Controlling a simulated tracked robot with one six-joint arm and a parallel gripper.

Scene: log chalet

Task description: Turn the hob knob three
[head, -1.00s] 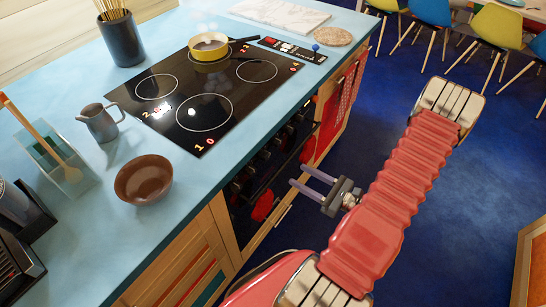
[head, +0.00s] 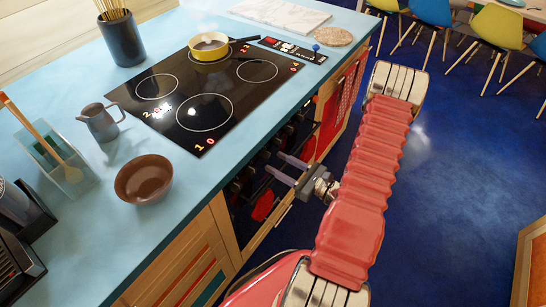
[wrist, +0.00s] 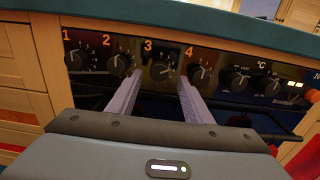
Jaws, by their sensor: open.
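The hob knob three (wrist: 161,70) is a dark round knob under an orange "3" on the black control panel in the wrist view. It sits between the lines of my two open fingers. My gripper (wrist: 156,95) is open and empty, its fingers pointing at the panel on either side of the knob; I cannot tell how far the tips are from it. In the head view my gripper (head: 279,165) is at the front of the cooker, below the counter edge. The glass hob (head: 225,88) lies in the counter above. The knobs are hard to make out in the head view.
Knob two (wrist: 119,65) and knob four (wrist: 202,74) flank the middle knob closely. An oven handle bar (wrist: 245,118) runs below the panel. The counter (head: 95,175) overhangs above, with a brown bowl (head: 143,180) and yellow pan (head: 209,48). Blue floor (head: 450,190) is open to the right.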

